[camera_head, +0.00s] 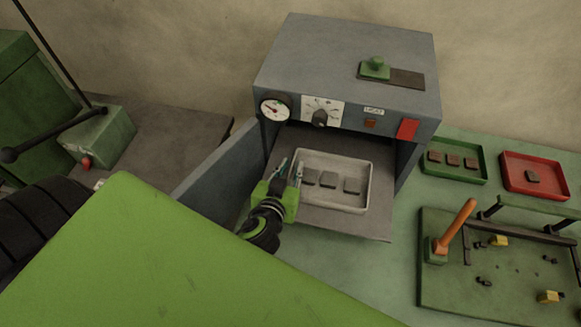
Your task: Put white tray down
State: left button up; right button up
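The white tray (333,206) is a shallow rectangular tray. It lies level on the grey shelf (375,226) in the mouth of the grey oven box and holds three dark square pieces. My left gripper (289,171), green and black with pale fingers, is at the tray's left edge. Its two fingertips show apart at the left rim; whether they touch the rim is hard to see. My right gripper is not in view.
The oven (344,65) has its door (214,168) swung open to the left. To the right are a green tray (453,178) with dark pieces, a red tray (536,193) with one piece, and a green fixture board (445,284) with an orange lever (457,224).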

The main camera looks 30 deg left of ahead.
pick_arm(q)
jog(key=shift+r, duration=0.15)
jog(key=b+v, duration=0.3)
jog(key=v, duration=0.8)
jog(key=shift+f, duration=0.2)
jog(key=shift+s+d+r, duration=0.1)
jog(key=shift+s+r, duration=0.3)
jog(key=shift+s, duration=0.1)
